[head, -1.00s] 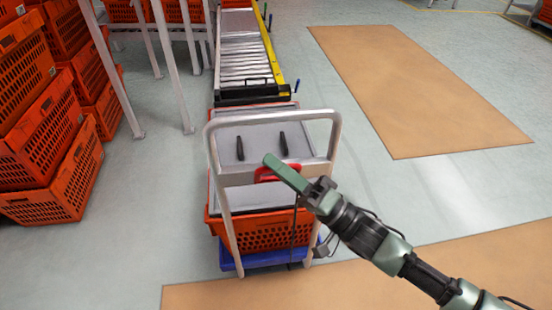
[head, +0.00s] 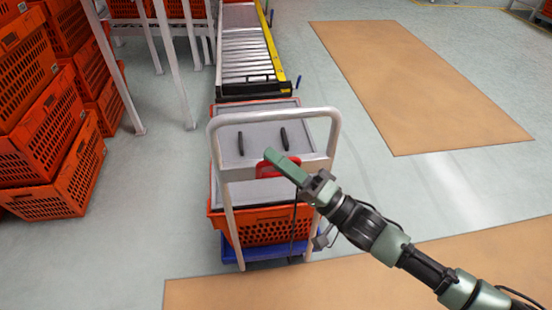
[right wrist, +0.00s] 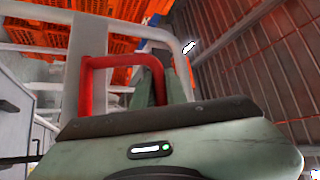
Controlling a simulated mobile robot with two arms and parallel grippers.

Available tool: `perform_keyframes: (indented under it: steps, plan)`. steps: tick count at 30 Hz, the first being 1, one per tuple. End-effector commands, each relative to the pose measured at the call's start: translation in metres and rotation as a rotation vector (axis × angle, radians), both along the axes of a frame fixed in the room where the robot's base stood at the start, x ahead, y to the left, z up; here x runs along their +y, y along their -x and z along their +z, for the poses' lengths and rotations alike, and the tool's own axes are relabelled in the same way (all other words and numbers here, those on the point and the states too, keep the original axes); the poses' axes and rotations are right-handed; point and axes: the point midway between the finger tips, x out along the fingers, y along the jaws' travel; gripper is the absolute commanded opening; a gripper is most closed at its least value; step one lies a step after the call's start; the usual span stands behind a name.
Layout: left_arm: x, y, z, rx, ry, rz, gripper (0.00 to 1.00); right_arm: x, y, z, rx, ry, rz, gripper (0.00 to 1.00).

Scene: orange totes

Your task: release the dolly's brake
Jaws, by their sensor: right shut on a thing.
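The dolly has a blue base (head: 262,249) and a pale grey upright push frame (head: 325,128). A red brake handle (head: 266,171) sits at the frame's crossbar; in the right wrist view it is a red bent bar (right wrist: 88,92) beside the grey frame. My right gripper (head: 272,155), green, reaches in from the right and is shut on the red handle; its fingers partly cover it. The exact contact is hard to see. My left gripper is not in view.
An orange tote (head: 262,231) with grey lid flaps (head: 262,145) rides on the dolly. A roller conveyor (head: 247,55) stands right behind it. Stacked orange totes (head: 45,190) stand at the left. Open floor and a tan mat (head: 415,80) lie to the right.

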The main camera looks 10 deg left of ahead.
Motion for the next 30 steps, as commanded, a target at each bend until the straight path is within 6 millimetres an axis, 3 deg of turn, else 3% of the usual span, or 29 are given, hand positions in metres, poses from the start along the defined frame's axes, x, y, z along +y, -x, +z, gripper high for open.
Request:
perform_keyframes:
  steps: [24, 25, 27, 30]
  plan:
    - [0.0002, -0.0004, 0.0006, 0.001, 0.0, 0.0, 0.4, -0.0023, -0.0021, 0.0033, -0.005, -0.004, -0.005, 0.0]
    - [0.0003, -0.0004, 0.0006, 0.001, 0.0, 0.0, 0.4, -0.0022, -0.0021, 0.0033, -0.005, -0.004, -0.005, 0.19]
    - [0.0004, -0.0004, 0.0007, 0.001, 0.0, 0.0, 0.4, -0.0021, -0.0019, 0.0032, -0.006, -0.003, -0.004, 0.35]
    - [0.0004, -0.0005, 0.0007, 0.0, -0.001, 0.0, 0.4, -0.0013, -0.0012, 0.0024, -0.004, -0.004, -0.002, 0.35]
